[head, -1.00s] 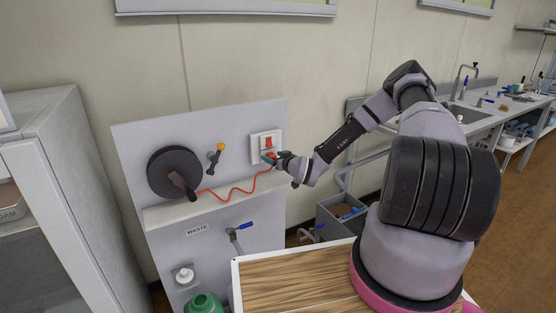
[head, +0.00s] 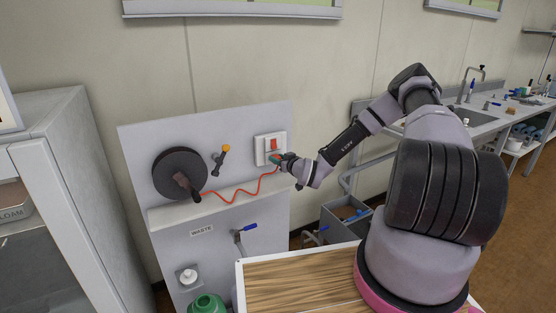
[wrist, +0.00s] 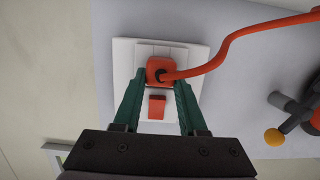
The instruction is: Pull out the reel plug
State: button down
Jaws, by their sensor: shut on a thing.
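The reel plug (wrist: 159,69) is red-orange and sits at the white wall socket (wrist: 122,62), with its red cord (wrist: 235,40) leading off to the right in the wrist view. The green fingers of my gripper (wrist: 160,82) lie on either side of the plug, shut on it. A red rocker switch (wrist: 157,107) is on the same plate, between the fingers. In the head view my gripper (head: 281,160) is at the lower part of the socket plate (head: 261,145) and mostly hides the plug. I cannot tell whether the plug is fully seated.
The red cord runs across a ledge (head: 165,213) to a black cable reel (head: 175,172) on the grey panel. A lever with an orange knob (head: 226,149) stands between reel and socket. A blue-handled tap (head: 246,228) is below. A grey cabinet (head: 70,150) is at left.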

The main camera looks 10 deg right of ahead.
jog(key=shift+s+d, duration=0.25)
jog(key=shift+s, duration=0.45)
dwell(0.3)
jog(key=shift+f+v, duration=0.2)
jog(key=shift+v, duration=0.8)
jog(key=shift+f+v, duration=0.2)
jog(key=shift+v, duration=0.75)
jog(key=shift+s, duration=0.1)
